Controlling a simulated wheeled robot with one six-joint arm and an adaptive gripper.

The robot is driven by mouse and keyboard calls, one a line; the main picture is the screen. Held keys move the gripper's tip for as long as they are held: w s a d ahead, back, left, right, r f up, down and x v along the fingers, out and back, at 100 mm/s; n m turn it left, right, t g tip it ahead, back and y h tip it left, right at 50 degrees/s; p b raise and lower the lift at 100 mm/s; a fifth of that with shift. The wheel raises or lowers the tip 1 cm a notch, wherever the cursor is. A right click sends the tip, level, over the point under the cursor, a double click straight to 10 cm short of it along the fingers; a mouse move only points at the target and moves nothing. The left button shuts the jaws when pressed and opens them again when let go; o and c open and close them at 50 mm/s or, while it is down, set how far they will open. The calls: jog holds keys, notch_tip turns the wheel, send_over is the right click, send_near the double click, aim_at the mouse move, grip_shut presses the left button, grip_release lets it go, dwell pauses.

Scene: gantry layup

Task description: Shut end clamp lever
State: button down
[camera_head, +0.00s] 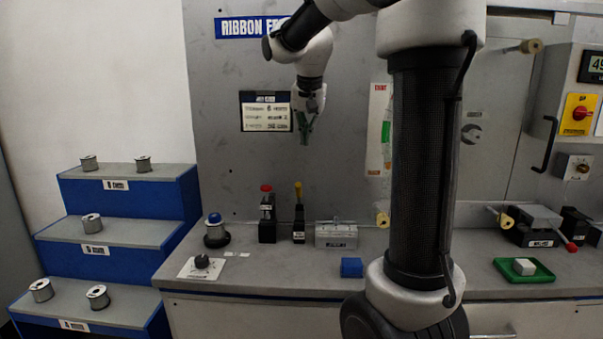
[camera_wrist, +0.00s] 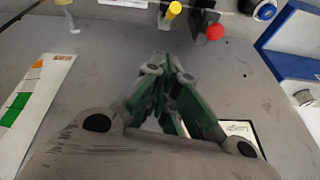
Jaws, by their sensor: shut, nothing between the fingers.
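The small labels are too blurred to say which part is the end clamp. At the right of the bench, a grey block device (camera_head: 538,222) has a low arm ending in a red grip (camera_head: 572,247). Left of centre stand a black unit with an upright yellow-topped lever (camera_head: 298,195) and one with a red knob (camera_head: 266,189). In the wrist view the yellow top (camera_wrist: 174,8) and red knob (camera_wrist: 215,32) lie beyond the fingertips. My gripper (camera_head: 304,128) points down, shut and empty, above and apart from these units. It also shows in the wrist view (camera_wrist: 172,68).
A grey labelled block (camera_head: 336,235), a blue block (camera_head: 351,267), a dial plate (camera_head: 202,267) and a blue-topped button (camera_head: 216,232) stand on the bench. A green tray (camera_head: 509,268) holds a white block. Blue steps (camera_head: 78,261) with spools stand left.

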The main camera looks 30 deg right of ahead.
jog(key=shift+w+d, duration=0.25)
jog(key=shift+w, duration=0.35)
jog(key=f, duration=0.7)
jog(key=w+a+f, duration=0.1)
jog(key=f, duration=0.3)
jog(key=shift+f, duration=0.3)
